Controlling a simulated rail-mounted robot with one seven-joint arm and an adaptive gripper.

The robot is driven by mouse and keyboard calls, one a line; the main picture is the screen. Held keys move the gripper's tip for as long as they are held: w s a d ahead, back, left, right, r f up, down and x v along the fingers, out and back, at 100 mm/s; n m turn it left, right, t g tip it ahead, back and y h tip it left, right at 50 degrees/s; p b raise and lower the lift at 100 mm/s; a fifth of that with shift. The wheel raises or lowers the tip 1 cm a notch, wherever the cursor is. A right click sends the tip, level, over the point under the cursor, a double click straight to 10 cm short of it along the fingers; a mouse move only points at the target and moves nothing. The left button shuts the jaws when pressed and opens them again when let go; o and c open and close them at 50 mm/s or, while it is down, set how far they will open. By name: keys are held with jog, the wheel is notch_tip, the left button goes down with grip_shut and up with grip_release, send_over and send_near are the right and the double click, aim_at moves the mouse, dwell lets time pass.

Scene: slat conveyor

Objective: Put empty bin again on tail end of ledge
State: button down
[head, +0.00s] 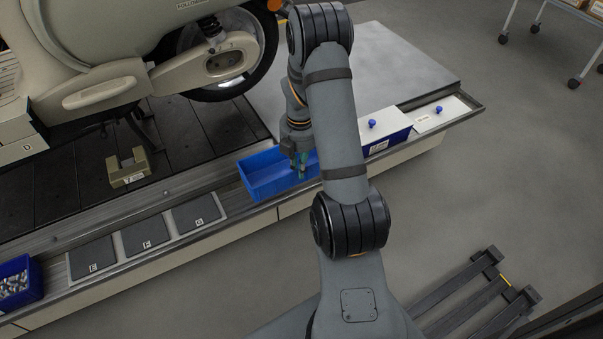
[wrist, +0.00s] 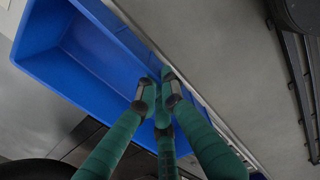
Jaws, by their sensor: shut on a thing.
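The empty blue bin (head: 262,178) is at the middle of the ledge (head: 240,212), between pad G and a white-lidded bin. I see no contents in the visible part of its inside. My gripper (head: 300,170) is at its right part, and my arm hides the bin's right end. In the wrist view, the green fingers of my gripper (wrist: 157,92) are closed on the wall of the blue bin (wrist: 90,55), which looks tilted in that picture. I cannot tell whether the bin touches the ledge or hangs just above it.
Grey pads E (head: 92,258), F (head: 146,235) and G (head: 196,213) lie bare on the ledge. A blue bin of small parts (head: 14,281) stands at far left. A white-lidded bin (head: 384,127) and a white panel with a blue knob (head: 436,115) are at right. A scooter (head: 120,60) stands behind.

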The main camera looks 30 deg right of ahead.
jog(key=shift+w+d+f, duration=0.2)
jog(key=shift+w+f, duration=0.2)
jog(key=shift+w, duration=0.25)
jog(key=shift+w+d+f, duration=0.15)
jog(key=shift+w+f, duration=0.25)
jog(key=shift+w, duration=0.2)
jog(key=shift+f+b, duration=0.9)
jog(key=shift+f, duration=1)
jog(key=shift+f, duration=0.15)
jog(key=c, duration=2.4)
grip_release()
jog(key=shift+f, duration=0.1)
jog(key=o, duration=0.5)
notch_tip(320, 180, up, 12)
jog(key=p, duration=0.4)
jog(key=shift+s+r, duration=0.15)
jog(key=shift+r, duration=0.1)
